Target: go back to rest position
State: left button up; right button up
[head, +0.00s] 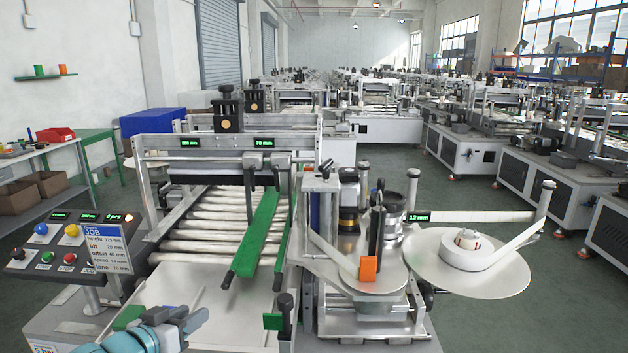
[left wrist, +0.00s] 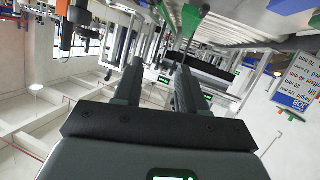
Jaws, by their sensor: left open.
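My left gripper (head: 186,322) is low at the left of centre in the head view, at the end of a teal arm link. It is over the front of the labeller, near the control panel (head: 68,250). In the left wrist view my left gripper (left wrist: 160,84) has its two dark fingers apart, with nothing between them. The labeller shows tilted beyond the fingers there. My right gripper is not in view.
The labeller has a roller conveyor (head: 200,236), green guide rails (head: 256,236) and a label roll (head: 467,249) on a wide disc (head: 510,278). A workbench with a red bin (head: 55,135) stands at the left. Open floor (head: 470,200) lies behind the disc.

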pick_arm(q)
jog(key=s+d+f+n+g, duration=0.1)
jog(key=s+d+f+g, duration=0.2)
jog(key=f, duration=0.6)
jog(key=s+d+f+n+g, duration=0.15)
jog(key=s+d+f, duration=0.25)
jog(key=f, duration=0.4)
jog(key=s+d+f+n+g, duration=0.1)
jog(key=s+d+f+g, duration=0.2)
jog(key=f, duration=0.6)
jog(key=s+d+f+g, duration=0.1)
jog(key=s+f, duration=0.4)
jog(key=s, duration=0.5)
jog(key=s+d+f+g, duration=0.1)
jog(key=s+f+g, duration=0.3)
jog(key=s, duration=0.6)
jog(key=shift+s+d+f+g+y, duration=0.3)
jog(key=shift+s+d+f+g, duration=0.1)
jog(key=shift+f, duration=0.3)
jog(key=shift+a+n, duration=0.2)
jog(key=shift+n, duration=0.15)
